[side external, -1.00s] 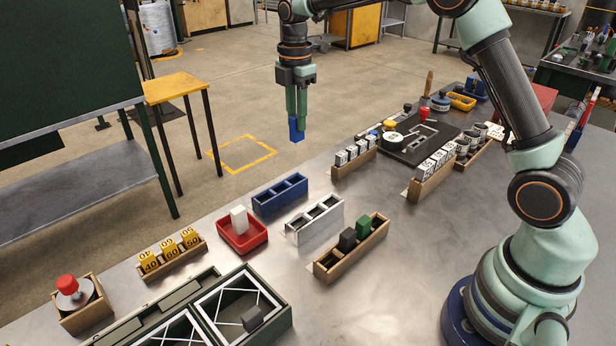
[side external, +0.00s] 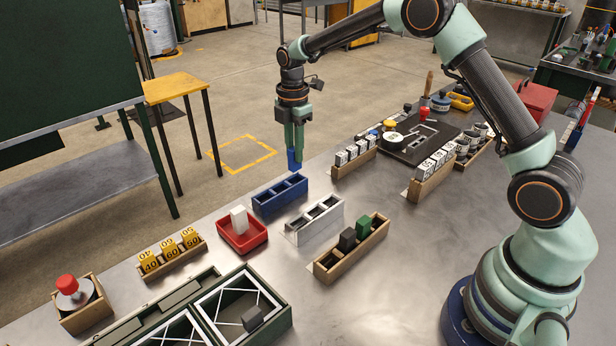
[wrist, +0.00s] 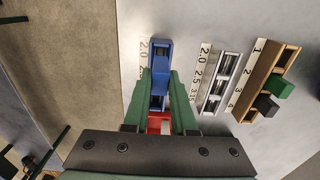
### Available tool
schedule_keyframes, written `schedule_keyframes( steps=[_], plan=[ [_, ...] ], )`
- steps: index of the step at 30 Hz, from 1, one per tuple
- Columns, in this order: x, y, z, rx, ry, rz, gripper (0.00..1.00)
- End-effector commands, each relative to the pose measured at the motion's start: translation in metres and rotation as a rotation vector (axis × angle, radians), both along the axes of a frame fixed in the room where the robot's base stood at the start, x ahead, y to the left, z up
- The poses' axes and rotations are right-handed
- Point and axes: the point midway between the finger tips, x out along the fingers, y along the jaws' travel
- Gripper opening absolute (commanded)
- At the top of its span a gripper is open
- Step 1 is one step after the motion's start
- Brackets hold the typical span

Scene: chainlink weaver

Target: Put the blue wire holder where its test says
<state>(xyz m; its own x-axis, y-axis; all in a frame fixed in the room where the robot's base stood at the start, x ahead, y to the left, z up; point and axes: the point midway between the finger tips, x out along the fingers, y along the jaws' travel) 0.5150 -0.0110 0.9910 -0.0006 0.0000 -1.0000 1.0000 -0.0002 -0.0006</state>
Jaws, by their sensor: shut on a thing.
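The blue wire holder (side external: 294,163) is a small blue block, upright between the fingers of my gripper (side external: 295,151). My gripper is shut on it and points straight down. The holder's lower end is at or just above the far right end of the blue rack (side external: 280,205); whether it has entered the compartment I cannot tell. In the wrist view the held holder (wrist: 159,86) overlaps the blue rack (wrist: 160,46), and the two blues are hard to separate. Number labels (wrist: 145,58) run along the rack's left side there, partly hidden by a finger.
A white rack (side external: 314,221), a wooden rack (side external: 337,272) with a black and a green block, and a red tray (side external: 255,243) with a white block stand nearby. Yellow numbered blocks (side external: 170,254) are at the left. Bare table lies right of the wooden rack.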

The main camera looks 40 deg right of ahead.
Motion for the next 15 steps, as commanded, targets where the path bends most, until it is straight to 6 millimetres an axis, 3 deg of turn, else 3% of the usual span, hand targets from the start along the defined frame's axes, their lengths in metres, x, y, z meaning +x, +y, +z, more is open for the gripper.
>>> schedule_keyframes(
  steps=[15],
  plan=[
    [0.000, 0.000, -0.042, 0.000, 0.001, 0.000, 0.00]
  ],
)
